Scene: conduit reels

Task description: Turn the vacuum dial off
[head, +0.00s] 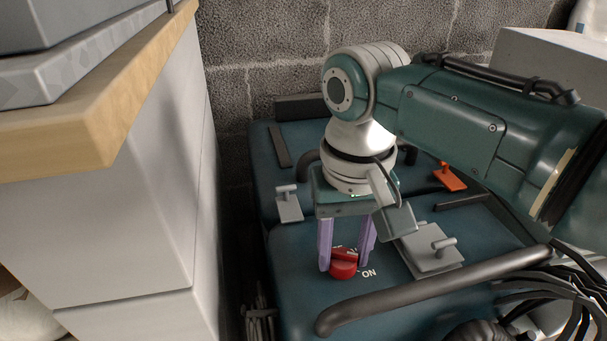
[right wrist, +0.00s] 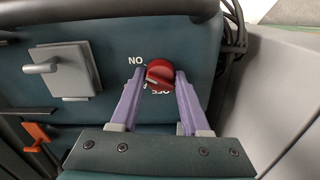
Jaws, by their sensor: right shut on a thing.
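The red vacuum dial (head: 344,270) sits on the dark teal machine's top, with a white ON label to its right in the head view. In the right wrist view the dial (right wrist: 160,73) shows between upside-down ON and OFF labels, the OFF partly covered. My right gripper (head: 344,264) points down with its purple fingers on either side of the dial, shut on it. Its fingers (right wrist: 160,76) also flank the dial in the right wrist view. Which label the dial points to is hard to tell. My left gripper is not in view.
A grey latch plate (head: 432,250) lies right of the dial, and a smaller grey one (head: 288,204) lies behind left. An orange latch (head: 449,177) is further back. A black bar handle (head: 430,290) crosses the front. A white cabinet (head: 130,200) stands close on the left.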

